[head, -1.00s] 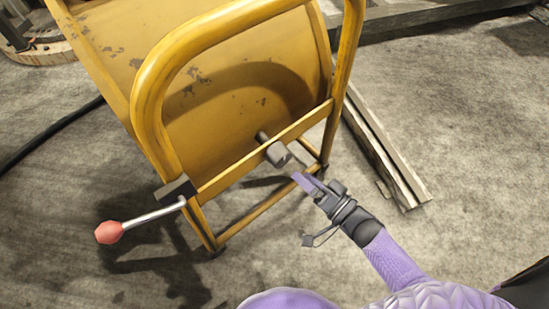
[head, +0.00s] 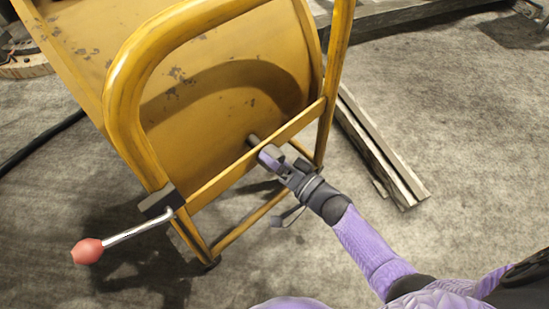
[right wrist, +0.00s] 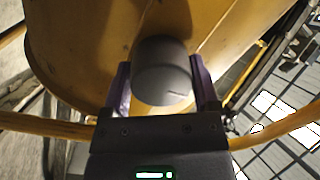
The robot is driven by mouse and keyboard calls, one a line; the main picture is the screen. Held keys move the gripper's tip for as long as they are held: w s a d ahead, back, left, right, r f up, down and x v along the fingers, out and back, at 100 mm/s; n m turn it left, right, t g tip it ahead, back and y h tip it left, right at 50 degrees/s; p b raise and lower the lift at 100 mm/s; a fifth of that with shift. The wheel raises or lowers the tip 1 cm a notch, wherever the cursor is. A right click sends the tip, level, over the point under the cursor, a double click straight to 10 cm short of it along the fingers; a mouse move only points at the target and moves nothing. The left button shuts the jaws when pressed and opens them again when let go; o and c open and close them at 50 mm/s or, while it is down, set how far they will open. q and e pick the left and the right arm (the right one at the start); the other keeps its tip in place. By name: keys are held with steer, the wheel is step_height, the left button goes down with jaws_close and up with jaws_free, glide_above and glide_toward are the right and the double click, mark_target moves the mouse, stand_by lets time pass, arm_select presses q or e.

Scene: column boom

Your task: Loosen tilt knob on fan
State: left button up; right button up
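The fan is a large yellow drum (head: 215,100) in a tubular yellow frame (head: 125,100), with worn paint. Its dark grey tilt knob (right wrist: 163,70) sits at the frame's crossbar. In the head view the knob is mostly hidden by my right gripper (head: 272,160), which reaches it from the lower right. In the right wrist view my right gripper (right wrist: 162,90) has one purple finger on each side of the knob. The fingers look spread around it; I cannot tell whether they touch it. My left gripper is not in view.
A lever with a red grip (head: 87,251) sticks out at the frame's lower left. Metal beams (head: 380,150) lie on the concrete floor to the right. A black hose (head: 40,143) runs on the left. The floor at front left is clear.

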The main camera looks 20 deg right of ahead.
steer(key=c, duration=0.7)
